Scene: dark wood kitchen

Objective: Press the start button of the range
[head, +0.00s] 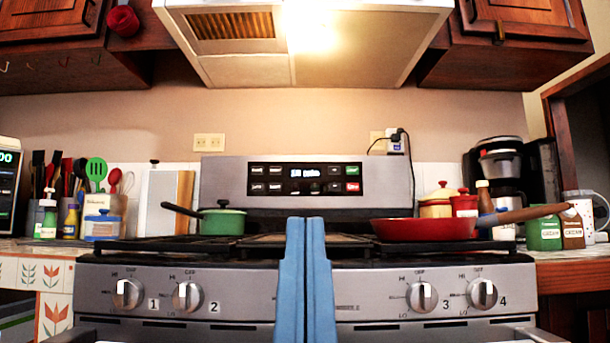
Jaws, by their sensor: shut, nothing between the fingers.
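The range (232,290) stands in front of me in the head view. Its back panel carries a black control panel (304,179) with a lit display and rows of small buttons. At the panel's right end are a green button (352,170) and a red button (353,186) below it. Their lettering is too small to read surely. My gripper (305,222) shows as two blue fingers pointing up at the middle of the range. It is shut and empty. Its tips appear below the control panel and left of the green button, apart from the buttons.
A green pot (222,222) sits on the left of the cooktop and a red pan (425,230) on the right, its handle reaching right. Several knobs line the front. A range hood (240,70) hangs above. A coffee maker (500,170) stands on the right counter.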

